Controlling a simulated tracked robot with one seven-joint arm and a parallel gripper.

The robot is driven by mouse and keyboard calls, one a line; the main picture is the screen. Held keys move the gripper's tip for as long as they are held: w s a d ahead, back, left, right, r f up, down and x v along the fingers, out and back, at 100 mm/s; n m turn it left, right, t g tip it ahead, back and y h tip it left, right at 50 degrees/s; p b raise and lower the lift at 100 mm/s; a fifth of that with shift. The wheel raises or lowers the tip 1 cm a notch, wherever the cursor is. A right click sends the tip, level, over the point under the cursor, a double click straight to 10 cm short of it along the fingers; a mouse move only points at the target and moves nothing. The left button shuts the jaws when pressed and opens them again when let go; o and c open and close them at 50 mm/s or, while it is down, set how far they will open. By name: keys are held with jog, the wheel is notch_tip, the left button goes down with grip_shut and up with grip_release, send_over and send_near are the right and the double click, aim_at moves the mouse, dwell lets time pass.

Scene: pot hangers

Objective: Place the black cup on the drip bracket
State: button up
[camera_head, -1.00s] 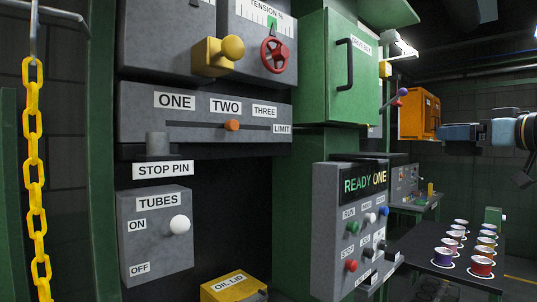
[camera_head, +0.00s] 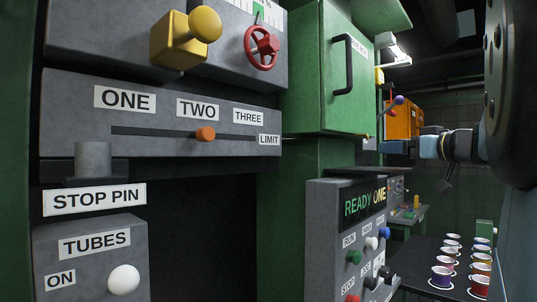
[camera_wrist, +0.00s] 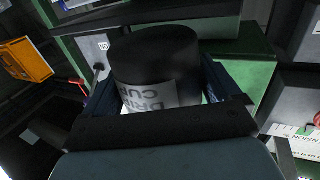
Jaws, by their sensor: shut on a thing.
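The black cup (camera_wrist: 155,55) fills the middle of the wrist view, with a white label reading "DRIP CUP" upside down. My gripper (camera_wrist: 160,90) is shut on it, with a blue finger on each side. In the head view, my arm reaches in from the right, and its blue end shows in front of the orange box. The cup cannot be made out clearly there. I cannot pick out the drip bracket with certainty in either view.
A green cabinet (camera_head: 335,70) stands near my arm's end. The READY ONE control panel (camera_head: 345,235) is below it. The grey slider panel (camera_head: 165,145) is at left. Several coloured cups stand on a dark table (camera_head: 415,262) at lower right. An orange box (camera_head: 400,120) is behind my arm.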

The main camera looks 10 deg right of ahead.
jog(key=x, duration=0.9)
jog(key=shift+w+d+f, duration=0.1)
jog(key=shift+w, duration=0.15)
jog(key=shift+w+f, duration=0.15)
jog(key=shift+w, duration=0.05)
jog(key=shift+f, duration=0.1)
jog(key=shift+s+f, duration=0.1)
jog(key=shift+f, duration=0.05)
jog(key=o, duration=0.7)
jog(key=shift+o, duration=0.2)
jog(key=shift+r, duration=0.2)
jog(key=v, duration=1.2)
